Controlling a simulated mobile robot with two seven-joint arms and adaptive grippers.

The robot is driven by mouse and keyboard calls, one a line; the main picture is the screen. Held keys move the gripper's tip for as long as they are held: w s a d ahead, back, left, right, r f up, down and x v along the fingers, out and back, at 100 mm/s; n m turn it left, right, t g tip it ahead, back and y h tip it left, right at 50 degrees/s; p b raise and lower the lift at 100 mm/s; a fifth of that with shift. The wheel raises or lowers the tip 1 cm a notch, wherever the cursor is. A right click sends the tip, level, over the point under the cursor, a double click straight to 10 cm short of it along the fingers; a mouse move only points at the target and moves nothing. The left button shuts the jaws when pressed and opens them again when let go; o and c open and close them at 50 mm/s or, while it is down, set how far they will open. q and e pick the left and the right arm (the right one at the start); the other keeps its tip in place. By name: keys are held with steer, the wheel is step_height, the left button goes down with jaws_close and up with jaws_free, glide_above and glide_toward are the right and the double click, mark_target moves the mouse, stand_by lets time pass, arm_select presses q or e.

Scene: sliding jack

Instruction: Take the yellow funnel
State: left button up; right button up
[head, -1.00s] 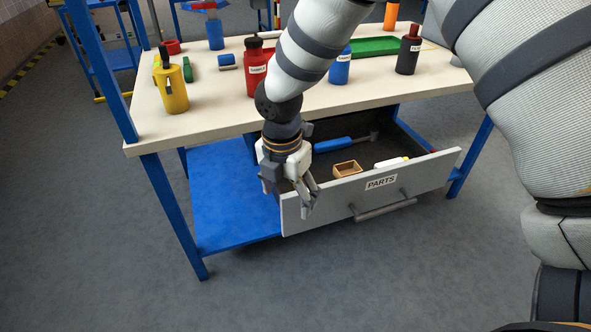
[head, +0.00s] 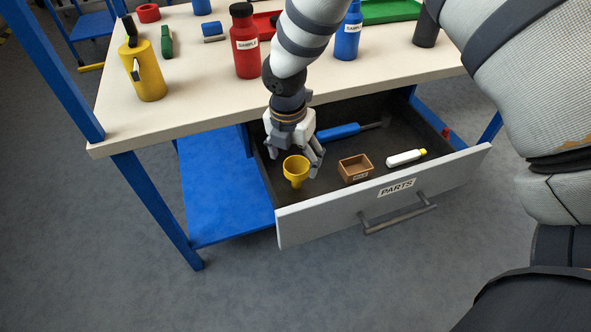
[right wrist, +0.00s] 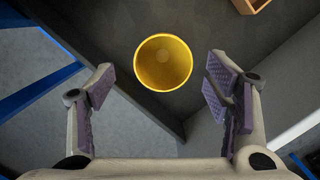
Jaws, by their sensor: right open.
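The yellow funnel (head: 296,170) stands with its wide mouth up in the open drawer, near the drawer's left front corner. In the right wrist view the funnel (right wrist: 163,62) shows as a round yellow cup ahead of the fingers, between their lines. My right gripper (head: 295,165) is open and empty, pointing down just above and behind the funnel. Its two fingers (right wrist: 165,95) stand wide apart in the right wrist view, with no visible contact with the funnel. My left gripper is not in view.
The grey drawer front (head: 340,213) labelled PARTS has a handle. Inside are a brown box (head: 355,168), a white tube with a yellow cap (head: 405,158) and a blue-handled tool (head: 338,132). Above is the workbench (head: 190,115) with a yellow can (head: 147,78) and a red bottle (head: 245,48).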

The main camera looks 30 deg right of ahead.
mark_target(296, 166)
steer(key=f, duration=0.4)
steer(key=shift+d, duration=0.35)
steer(key=c, duration=1.1)
steer(key=shift+c, duration=0.2)
